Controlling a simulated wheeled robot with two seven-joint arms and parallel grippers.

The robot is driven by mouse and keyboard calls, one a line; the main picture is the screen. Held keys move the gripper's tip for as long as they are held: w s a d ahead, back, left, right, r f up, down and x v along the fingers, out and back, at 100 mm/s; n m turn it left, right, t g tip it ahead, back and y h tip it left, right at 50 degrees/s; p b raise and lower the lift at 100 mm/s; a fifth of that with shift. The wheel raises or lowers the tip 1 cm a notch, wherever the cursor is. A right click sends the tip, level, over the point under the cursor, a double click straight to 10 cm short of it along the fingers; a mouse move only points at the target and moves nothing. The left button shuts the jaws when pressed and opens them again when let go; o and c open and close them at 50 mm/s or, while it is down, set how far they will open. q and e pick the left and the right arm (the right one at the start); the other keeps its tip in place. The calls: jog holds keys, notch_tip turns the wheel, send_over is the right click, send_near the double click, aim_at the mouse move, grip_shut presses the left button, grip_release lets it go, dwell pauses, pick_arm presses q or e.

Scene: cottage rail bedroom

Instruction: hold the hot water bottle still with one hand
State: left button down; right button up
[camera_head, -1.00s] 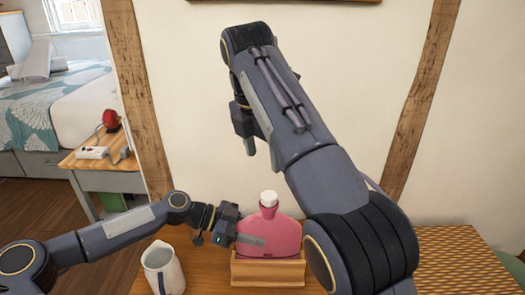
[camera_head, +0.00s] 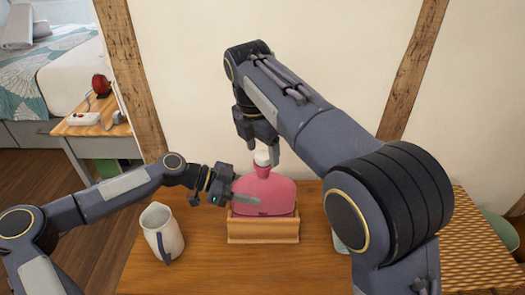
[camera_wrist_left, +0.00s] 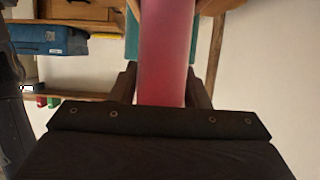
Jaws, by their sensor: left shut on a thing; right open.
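The pink hot water bottle (camera_head: 277,190) stands upright in a small wooden box (camera_head: 263,231) on the table. Its white cap (camera_head: 262,158) points up. My left gripper (camera_head: 247,199) is shut on the bottle's left side. In the left wrist view the pink bottle (camera_wrist_left: 164,55) shows between the two fingers of my left gripper (camera_wrist_left: 163,85). My right gripper (camera_head: 262,152) is open above the bottle, with its fingers pointing down on either side of the cap. I cannot tell whether they touch it.
A white pitcher (camera_head: 163,232) stands left of the box on the wooden table (camera_head: 205,265). A pale object (camera_head: 339,240) is mostly hidden behind my right arm. A patterned mat (camera_head: 475,235) lies at the right. The wall (camera_head: 330,60) is close behind.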

jog(key=shift+f, duration=0.65)
jog(key=shift+c, duration=0.2)
